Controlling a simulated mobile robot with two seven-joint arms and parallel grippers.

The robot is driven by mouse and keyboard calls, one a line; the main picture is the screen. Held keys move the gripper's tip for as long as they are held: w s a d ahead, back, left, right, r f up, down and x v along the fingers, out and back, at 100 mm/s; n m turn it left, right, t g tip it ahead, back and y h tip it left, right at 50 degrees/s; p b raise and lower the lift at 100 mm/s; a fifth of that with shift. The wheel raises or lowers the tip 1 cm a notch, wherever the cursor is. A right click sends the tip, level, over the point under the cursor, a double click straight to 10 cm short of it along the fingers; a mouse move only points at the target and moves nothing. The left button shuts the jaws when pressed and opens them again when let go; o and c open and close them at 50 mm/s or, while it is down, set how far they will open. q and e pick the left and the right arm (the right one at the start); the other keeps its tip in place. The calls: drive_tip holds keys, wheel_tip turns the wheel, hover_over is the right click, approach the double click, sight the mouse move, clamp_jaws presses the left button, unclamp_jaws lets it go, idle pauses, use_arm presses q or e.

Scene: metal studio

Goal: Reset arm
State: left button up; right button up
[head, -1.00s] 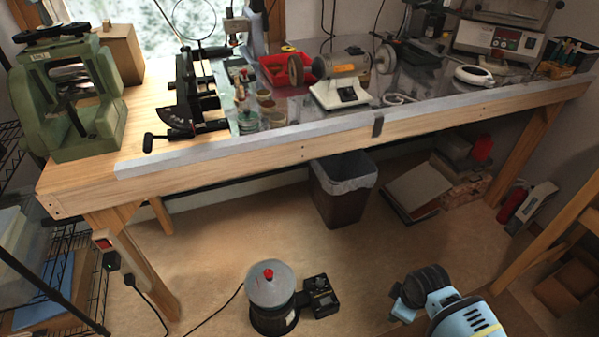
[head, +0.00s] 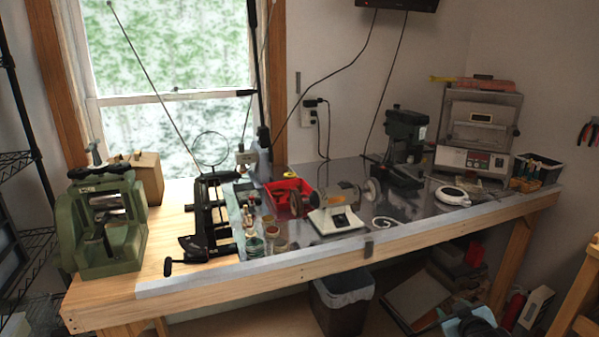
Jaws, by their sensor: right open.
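My right gripper (head: 462,323) shows only in part at the bottom edge, right of centre, as black and light blue parts in front of the area under the bench. It is open, and I see nothing held in it. Its fingertips are not clearly shown. My left gripper is not in view.
A long wooden workbench (head: 285,278) crosses the view. On it stand a green rolling machine (head: 103,228), a red tray (head: 284,189), a bench grinder (head: 337,208) and a kiln-like appliance (head: 476,135). Below are a dark bin (head: 342,309) and boxes. A window is behind.

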drive_tip(key=s+a+f+y, duration=0.1)
drive_tip(key=s+a+f, duration=0.55)
drive_tip(key=s, duration=0.35)
drive_tip(key=s+a+f+y, duration=0.2)
drive_tip(key=s+a+f, duration=0.4)
drive_tip(key=s, duration=0.4)
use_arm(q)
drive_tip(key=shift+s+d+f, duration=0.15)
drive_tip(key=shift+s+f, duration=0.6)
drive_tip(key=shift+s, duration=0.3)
use_arm(e)
drive_tip(key=s+a+f+g, duration=0.2)
drive_tip(key=s+a, duration=0.1)
drive_tip(key=s, duration=0.9)
drive_tip(key=s+a+f+m+g, duration=0.1)
drive_tip(key=s+a+f, duration=0.1)
drive_tip(key=s, duration=1)
drive_tip(key=shift+a+m+g+y, duration=0.3)
drive_tip(key=shift+a+g+y, duration=0.1)
drive_tip(key=shift+a, duration=0.4)
drive_tip(key=shift+s, duration=0.15)
